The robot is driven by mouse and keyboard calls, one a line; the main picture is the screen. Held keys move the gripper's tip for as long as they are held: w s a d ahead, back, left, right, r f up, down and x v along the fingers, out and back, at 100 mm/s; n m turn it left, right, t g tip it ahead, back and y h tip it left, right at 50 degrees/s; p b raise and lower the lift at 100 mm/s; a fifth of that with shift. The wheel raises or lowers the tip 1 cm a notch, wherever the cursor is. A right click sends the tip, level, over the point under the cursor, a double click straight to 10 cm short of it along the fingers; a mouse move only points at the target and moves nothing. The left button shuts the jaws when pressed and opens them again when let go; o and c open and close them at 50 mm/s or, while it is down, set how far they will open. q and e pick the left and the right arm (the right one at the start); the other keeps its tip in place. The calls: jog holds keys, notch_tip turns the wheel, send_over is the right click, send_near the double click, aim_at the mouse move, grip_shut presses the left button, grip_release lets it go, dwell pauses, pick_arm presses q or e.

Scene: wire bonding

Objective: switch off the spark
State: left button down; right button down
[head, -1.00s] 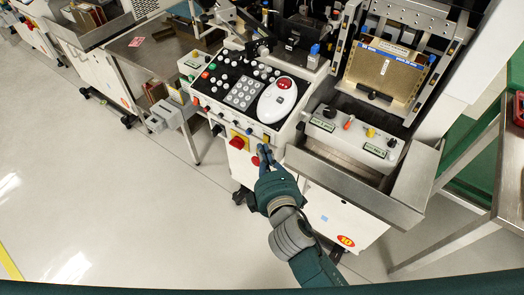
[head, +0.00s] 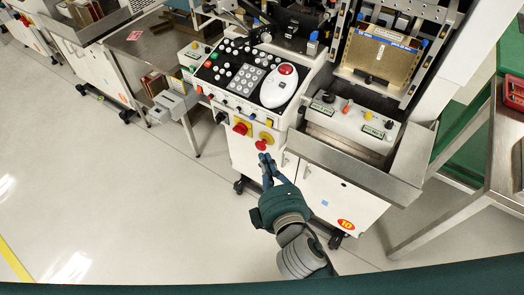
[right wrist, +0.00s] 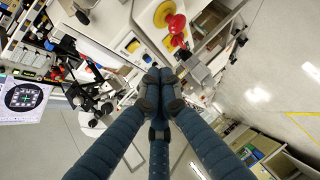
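Two red rotary knobs on yellow plates sit on the front of the white bonding machine: a left knob (head: 240,128) and a right knob (head: 262,144). A red knob on a stalk (right wrist: 177,24) shows large at the top of the right wrist view, beyond my fingertips. My right gripper (head: 267,161) is just below the right knob in the head view, apart from it as far as I can tell. In the right wrist view its fingers (right wrist: 158,82) meet at the tips with nothing between them. No spark label is readable. My left gripper is not in view.
The keypad panel (head: 243,88) holds a white mouse-like unit (head: 277,88) with a red button. A metal tray edge (head: 352,174) juts out to the right of my gripper. A steel table (head: 505,150) stands at the right. The floor (head: 120,210) at left is clear.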

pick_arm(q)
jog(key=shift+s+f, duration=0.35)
pick_arm(e)
jog(key=shift+f+v, duration=0.2)
jog(key=shift+v, duration=1.55)
jog(key=shift+s+a, duration=0.1)
jog(key=shift+a, duration=0.05)
